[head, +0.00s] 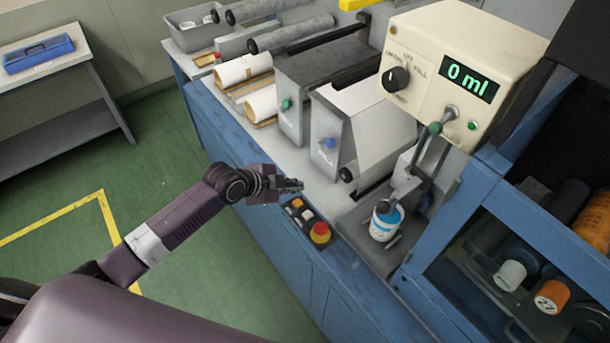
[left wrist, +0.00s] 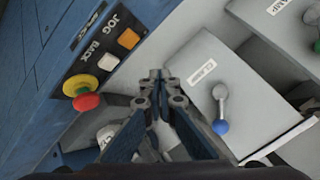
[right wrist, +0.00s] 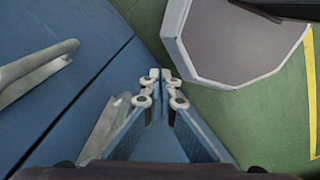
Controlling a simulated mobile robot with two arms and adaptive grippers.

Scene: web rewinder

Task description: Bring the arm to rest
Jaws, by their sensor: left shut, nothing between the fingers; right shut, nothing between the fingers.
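My left arm comes in from the left in the head view, and my left gripper (head: 292,185) is above the front edge of the rewinder bench, beside the button panel. The left wrist view shows the left gripper (left wrist: 158,76) with its fingertips together and nothing between them. My right gripper (right wrist: 160,76) shows only in the right wrist view. Its fingertips are together and empty, over the floor and beside a blue cabinet front. The right arm is not visible in the head view.
The button panel (head: 307,219) has a red and yellow stop knob (head: 320,233). A clamp lever with a blue knob (left wrist: 220,108) is near the left gripper. Metal handles (right wrist: 40,68) project from the cabinet.

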